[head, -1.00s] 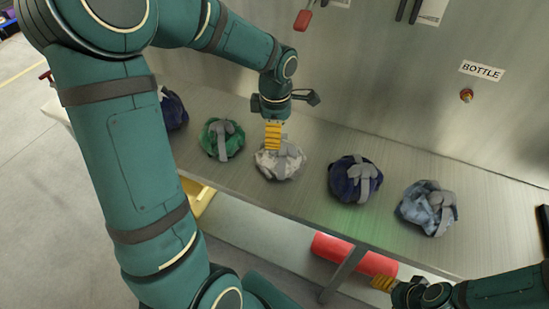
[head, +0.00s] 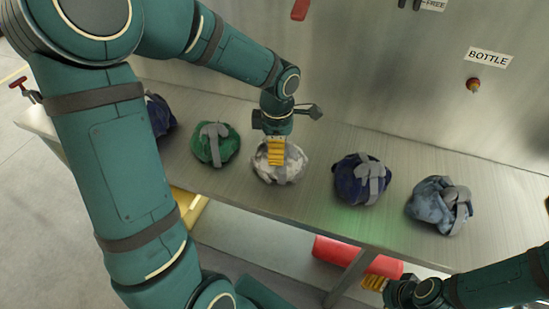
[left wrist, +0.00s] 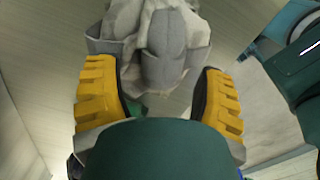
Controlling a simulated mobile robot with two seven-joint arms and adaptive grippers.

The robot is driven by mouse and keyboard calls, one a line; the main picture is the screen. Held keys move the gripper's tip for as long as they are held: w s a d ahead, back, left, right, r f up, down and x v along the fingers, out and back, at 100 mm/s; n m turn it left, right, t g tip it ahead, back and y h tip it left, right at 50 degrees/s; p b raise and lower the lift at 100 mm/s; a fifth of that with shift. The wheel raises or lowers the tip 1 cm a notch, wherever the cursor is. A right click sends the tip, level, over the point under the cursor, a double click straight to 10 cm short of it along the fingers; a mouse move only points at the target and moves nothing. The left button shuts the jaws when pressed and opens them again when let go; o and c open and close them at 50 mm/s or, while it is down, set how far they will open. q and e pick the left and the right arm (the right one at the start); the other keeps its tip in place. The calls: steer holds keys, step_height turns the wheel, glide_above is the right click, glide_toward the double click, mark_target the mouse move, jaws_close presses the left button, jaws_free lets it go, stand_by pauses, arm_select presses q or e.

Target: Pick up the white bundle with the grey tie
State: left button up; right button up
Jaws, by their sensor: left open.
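The white bundle with the grey tie (head: 290,172) sits on the metal bench, in the middle of a row of bundles. In the left wrist view the bundle (left wrist: 125,30) fills the top middle, with its grey tie (left wrist: 166,45) facing the camera. My left gripper (head: 275,155) is above the bundle and partly covers it in the head view. In the left wrist view its yellow fingers (left wrist: 157,100) are apart, one on each side of the tie. I cannot tell whether they touch it. My right gripper (head: 374,284) is low at the bottom right, away from the bundle.
A green bundle (head: 228,148) is left of the white one, with a dark one (head: 160,114) beyond it. A navy bundle (head: 348,180) and a blue-grey one (head: 428,203) lie right. A metal wall (head: 395,90) stands behind. A red cylinder (head: 336,251) is under the bench (head: 300,212).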

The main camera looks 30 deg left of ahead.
arm_select(q)
steer(key=shift+d, duration=0.1)
jaws_close()
steer(key=shift+r, duration=0.1)
stand_by(0.3)
